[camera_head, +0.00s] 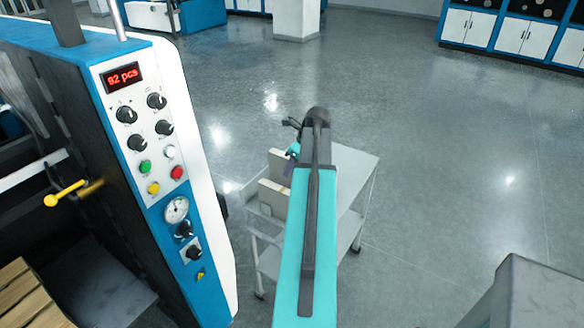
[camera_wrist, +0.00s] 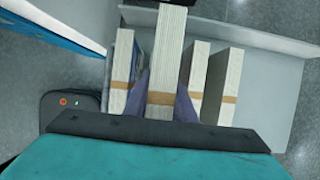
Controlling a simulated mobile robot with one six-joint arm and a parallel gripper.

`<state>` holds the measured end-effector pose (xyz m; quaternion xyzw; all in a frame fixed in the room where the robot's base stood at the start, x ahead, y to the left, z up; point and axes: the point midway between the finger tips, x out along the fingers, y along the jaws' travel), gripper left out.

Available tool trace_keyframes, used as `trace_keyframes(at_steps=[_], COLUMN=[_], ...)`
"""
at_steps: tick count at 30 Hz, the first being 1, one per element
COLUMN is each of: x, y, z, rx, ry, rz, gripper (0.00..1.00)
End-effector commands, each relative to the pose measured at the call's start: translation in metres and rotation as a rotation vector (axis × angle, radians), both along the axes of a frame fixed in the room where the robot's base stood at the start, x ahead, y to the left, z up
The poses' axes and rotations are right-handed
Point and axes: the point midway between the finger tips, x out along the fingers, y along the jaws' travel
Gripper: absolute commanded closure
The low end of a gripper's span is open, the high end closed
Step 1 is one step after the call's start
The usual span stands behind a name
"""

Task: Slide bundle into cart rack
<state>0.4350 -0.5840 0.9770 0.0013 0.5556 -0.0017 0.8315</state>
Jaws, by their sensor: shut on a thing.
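My gripper (camera_wrist: 162,100) shows two purple fingers in the wrist view, closed on the sides of a pale bundle (camera_wrist: 170,45) with a brown band. The held bundle stands out nearer the camera than its neighbours, in line with the row on the cart (camera_wrist: 273,90). One banded bundle (camera_wrist: 122,72) is left of it; two more, a middle one (camera_wrist: 195,78) and an outer one (camera_wrist: 223,82), are to its right. Whether its far end touches the rack is hidden. In the head view my arm covers most of the gripper, above the grey cart (camera_head: 355,165).
In the head view a blue and white machine (camera_head: 150,170) with a control panel stands close left of the cart. Two pale bundles show on the cart's left side. Open floor (camera_head: 450,160) lies to the right. A dark grey block (camera_head: 535,295) is at the lower right.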

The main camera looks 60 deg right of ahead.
Motion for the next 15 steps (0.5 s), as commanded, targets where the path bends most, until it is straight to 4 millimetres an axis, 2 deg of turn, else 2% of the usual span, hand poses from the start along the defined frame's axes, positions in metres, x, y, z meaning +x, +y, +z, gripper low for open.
trace_keyframes(at_steps=[15], x=[0.0], y=[-0.001], z=[-0.023], rx=[-0.001], ry=[-0.001], rz=[-0.001], gripper=[1.0])
